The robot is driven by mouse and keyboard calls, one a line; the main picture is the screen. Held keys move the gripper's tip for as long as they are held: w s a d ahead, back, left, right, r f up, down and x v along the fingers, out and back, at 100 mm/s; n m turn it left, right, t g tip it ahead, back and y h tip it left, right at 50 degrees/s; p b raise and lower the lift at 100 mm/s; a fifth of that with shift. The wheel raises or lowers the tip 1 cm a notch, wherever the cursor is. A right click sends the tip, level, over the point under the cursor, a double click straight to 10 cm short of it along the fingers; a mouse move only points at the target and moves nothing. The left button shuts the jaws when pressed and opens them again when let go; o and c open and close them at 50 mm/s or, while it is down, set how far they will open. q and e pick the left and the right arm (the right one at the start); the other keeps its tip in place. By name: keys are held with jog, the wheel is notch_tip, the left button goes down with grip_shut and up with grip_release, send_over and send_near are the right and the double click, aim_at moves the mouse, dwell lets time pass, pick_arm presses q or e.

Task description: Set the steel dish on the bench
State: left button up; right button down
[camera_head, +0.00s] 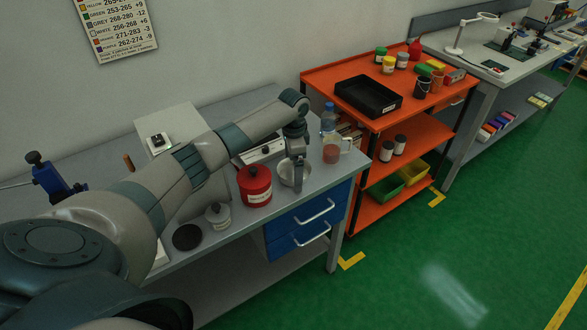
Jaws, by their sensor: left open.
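The steel dish (287,176) is a shallow shiny round bowl on the grey bench (235,225), near its right end. My left gripper (298,184) points down at the dish, with its fingers at the dish's right side. The fingers hide part of the dish, and I cannot tell whether they touch it. The left gripper is open. The dish appears to rest on the bench top. My right gripper is not in view.
A red canister (255,186) stands just left of the dish. A jug with reddish liquid (332,152) and a clear bottle (328,118) stand to its right. A small lidded pot (218,215) and a dark disc (187,237) lie further left. An orange cart (365,128) stands beyond the bench.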

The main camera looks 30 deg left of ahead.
pick_arm(q)
notch_tip(320, 180, up, 12)
jog(key=b, duration=0.2)
jog(key=shift+b, duration=0.35)
dwell(0.7)
